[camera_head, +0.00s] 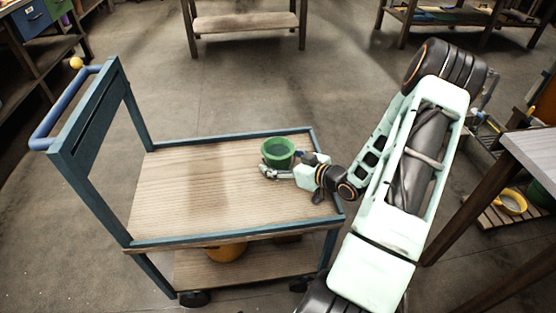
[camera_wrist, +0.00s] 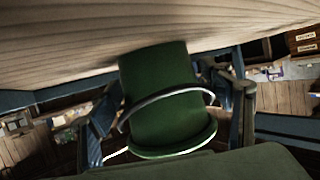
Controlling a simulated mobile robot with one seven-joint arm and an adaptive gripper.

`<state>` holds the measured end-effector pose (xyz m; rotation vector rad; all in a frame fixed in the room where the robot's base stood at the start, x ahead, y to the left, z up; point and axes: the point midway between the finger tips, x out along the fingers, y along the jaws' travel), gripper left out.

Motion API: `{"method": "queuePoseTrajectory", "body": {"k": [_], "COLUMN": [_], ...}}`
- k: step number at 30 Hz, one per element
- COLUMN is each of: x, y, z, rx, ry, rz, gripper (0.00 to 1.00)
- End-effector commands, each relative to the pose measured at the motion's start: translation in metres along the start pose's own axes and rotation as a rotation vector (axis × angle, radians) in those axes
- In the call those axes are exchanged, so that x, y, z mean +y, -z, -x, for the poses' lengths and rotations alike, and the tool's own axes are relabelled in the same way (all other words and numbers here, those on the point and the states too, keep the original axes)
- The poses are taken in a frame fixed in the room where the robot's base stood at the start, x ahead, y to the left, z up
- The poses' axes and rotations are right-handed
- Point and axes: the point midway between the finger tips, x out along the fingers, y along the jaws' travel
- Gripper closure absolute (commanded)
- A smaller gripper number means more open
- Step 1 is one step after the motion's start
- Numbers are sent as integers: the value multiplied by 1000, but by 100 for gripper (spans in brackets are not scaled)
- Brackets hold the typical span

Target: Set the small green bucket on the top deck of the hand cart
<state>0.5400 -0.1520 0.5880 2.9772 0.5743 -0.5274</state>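The small green bucket (camera_head: 278,152) is upright on the wooden top deck (camera_head: 190,195) of the blue-framed hand cart, near its far right part. My gripper (camera_head: 268,171) is low beside the bucket, reaching in from the right. In the wrist view its fingers (camera_wrist: 168,120) stand on both sides of the bucket, with narrow gaps showing, so it looks open. Whether a fingertip still touches the bucket is hidden.
The cart's blue push handle (camera_head: 65,105) rises at the left. An orange item (camera_head: 226,252) sits on the lower deck (camera_head: 195,272). A table (camera_head: 535,150) stands at the right, near my arm. Most of the top deck left of the bucket is bare.

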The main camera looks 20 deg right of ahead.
Motion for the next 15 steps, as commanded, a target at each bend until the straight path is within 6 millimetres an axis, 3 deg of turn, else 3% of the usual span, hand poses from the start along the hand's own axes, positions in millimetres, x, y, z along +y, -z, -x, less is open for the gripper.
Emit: {"method": "queuePoseTrajectory", "body": {"k": [10, 15], "x": [0, 1], "y": [6, 6], "z": [2, 31], "rx": [0, -1], "ry": [0, -3], "rz": [0, -1], "gripper": [27, 27]}}
